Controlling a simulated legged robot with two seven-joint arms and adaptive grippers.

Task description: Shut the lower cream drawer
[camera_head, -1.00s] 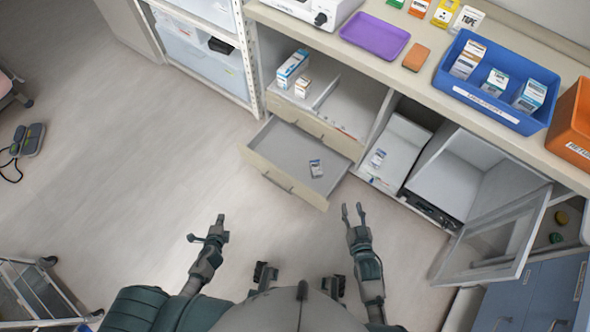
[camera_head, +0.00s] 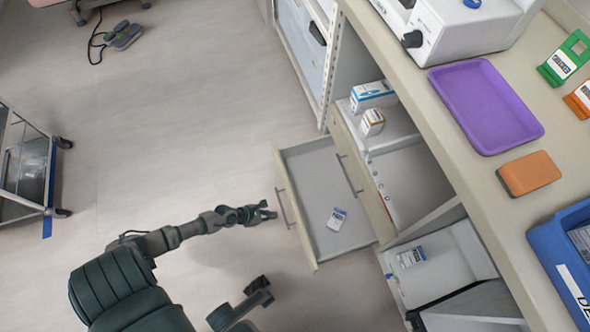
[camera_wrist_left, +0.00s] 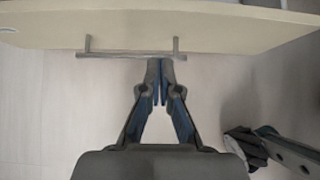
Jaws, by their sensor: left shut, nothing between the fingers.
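The lower cream drawer (camera_head: 296,222) is pulled out from the cabinet in the head view, its grey inside showing. A small white and blue box (camera_head: 337,218) lies in it. Its bar handle (camera_head: 283,207) is on the front panel; the handle (camera_wrist_left: 130,55) also shows in the left wrist view. My left gripper (camera_head: 270,211) is shut and empty, just in front of the drawer front.
The upper cream drawer (camera_head: 360,180) sits above, appearing closed. Boxes (camera_head: 372,97) stand on the shelf over it. The counter (camera_head: 440,120) holds a purple tray (camera_head: 486,105) and an orange block (camera_head: 528,173). A wheeled cart (camera_head: 30,170) stands left; the floor between is clear.

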